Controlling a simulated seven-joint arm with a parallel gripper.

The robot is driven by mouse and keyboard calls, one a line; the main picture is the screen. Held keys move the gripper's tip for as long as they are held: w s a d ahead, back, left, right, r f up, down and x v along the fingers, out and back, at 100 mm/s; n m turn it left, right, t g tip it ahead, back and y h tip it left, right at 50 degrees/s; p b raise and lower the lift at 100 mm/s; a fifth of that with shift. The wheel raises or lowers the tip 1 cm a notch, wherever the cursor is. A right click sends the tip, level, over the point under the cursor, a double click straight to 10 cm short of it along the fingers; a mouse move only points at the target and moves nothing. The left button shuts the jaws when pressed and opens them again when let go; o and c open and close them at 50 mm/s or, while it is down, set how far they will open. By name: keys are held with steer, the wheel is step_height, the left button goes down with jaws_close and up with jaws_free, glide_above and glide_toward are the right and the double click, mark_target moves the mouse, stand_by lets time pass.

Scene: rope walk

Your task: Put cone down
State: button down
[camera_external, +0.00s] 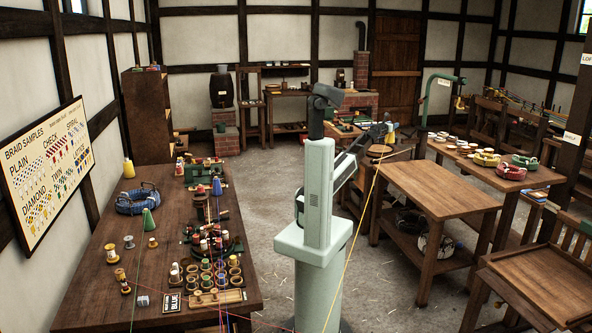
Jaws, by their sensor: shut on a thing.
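My gripper (386,130) is at the end of my arm, right of my column, and looks small from this camera. It is shut on a small yellow thing (390,136), likely the cone; its shape is hard to make out. From this view I cannot tell whether it touches any surface below. Other cones stand upright on the long left table (85,290): a yellow one (128,168) at the far left, a green one (149,223) nearer, and a blue one (217,187) towards the back.
A bare wooden table (440,188) stands right of my column. Behind it a table holds white cups, a yellow-green coil (486,158) and a red bowl (511,172). Coloured threads, one yellow, cross the view. Spools and a blue coil (138,202) crowd the left table.

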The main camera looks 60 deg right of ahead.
steer(key=s+a+r+m+g+y, duration=0.45)
steer(key=s+a, duration=0.35)
steer(key=s, duration=1.1)
steer(key=s+a+r+m+g+y, duration=0.4)
steer(key=s+a, duration=0.4)
steer(key=s, duration=1.1)
steer(key=s+a+r+m+g+y, duration=0.3)
steer(key=s+a+r+g, duration=0.35)
steer(key=s, duration=1.25)
steer(key=s+a+f+m+t+y, duration=0.1)
steer(key=s+a+f+m+y, duration=0.2)
steer(key=a+y, duration=0.45)
step_height(320, 180, down, 9)
steer(key=m+h, duration=0.1)
steer(key=c, duration=0.5)
jaws_free()
